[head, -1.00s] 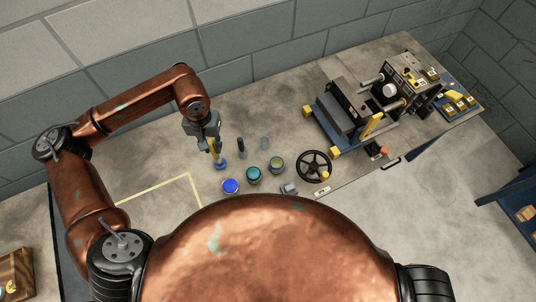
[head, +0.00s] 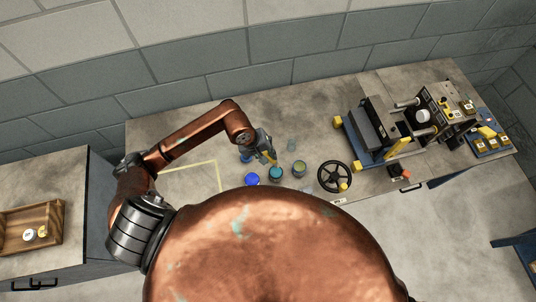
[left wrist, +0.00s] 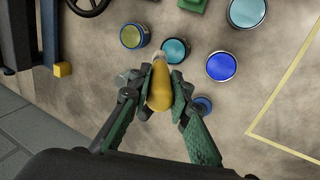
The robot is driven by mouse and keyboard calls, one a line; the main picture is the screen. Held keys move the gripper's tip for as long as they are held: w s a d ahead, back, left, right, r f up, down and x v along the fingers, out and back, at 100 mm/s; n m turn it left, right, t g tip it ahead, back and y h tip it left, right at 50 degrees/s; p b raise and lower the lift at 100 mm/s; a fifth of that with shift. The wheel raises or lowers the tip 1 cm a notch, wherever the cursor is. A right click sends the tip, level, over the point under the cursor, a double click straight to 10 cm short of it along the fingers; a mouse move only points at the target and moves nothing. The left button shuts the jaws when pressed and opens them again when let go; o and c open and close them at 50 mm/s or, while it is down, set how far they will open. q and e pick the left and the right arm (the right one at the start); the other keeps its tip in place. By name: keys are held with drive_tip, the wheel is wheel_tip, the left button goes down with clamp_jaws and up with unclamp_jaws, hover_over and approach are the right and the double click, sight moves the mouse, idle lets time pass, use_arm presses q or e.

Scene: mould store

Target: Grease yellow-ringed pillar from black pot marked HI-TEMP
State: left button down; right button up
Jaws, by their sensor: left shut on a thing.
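My left gripper (head: 268,153) is shut on a yellow-handled tool (left wrist: 160,88), which looks like a brush. Its tip points towards the teal pot (head: 276,174); I cannot tell whether it touches. A blue pot (head: 252,179) stands to the left, and a dark pot with olive contents (head: 299,169) to the right. The three also show in the left wrist view as blue (left wrist: 221,66), teal (left wrist: 175,50) and olive (left wrist: 134,36). No HI-TEMP marking is readable. Silver pillars (head: 407,103) show on the mould at right; I cannot make out a yellow ring. My right gripper is out of view.
A black handwheel (head: 335,176) lies right of the pots. A small clear vessel (head: 291,144) stands behind them. A small blue base (left wrist: 203,104) is beside the gripper. A yellow outline (head: 217,176) marks the bench at left. A wooden tray (head: 30,228) is far left.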

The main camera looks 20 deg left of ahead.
use_arm(q)
drive_tip(key=shift+f, duration=0.65)
wheel_tip(320, 180, down, 5)
drive_tip(key=shift+r+b, duration=0.15)
drive_tip(key=shift+b, duration=0.9)
drive_tip(key=shift+f+b, duration=0.45)
drive_tip(key=shift+f, duration=0.1)
drive_tip(key=shift+f+b, duration=0.1)
drive_tip(key=shift+b, duration=0.25)
idle(0.8)
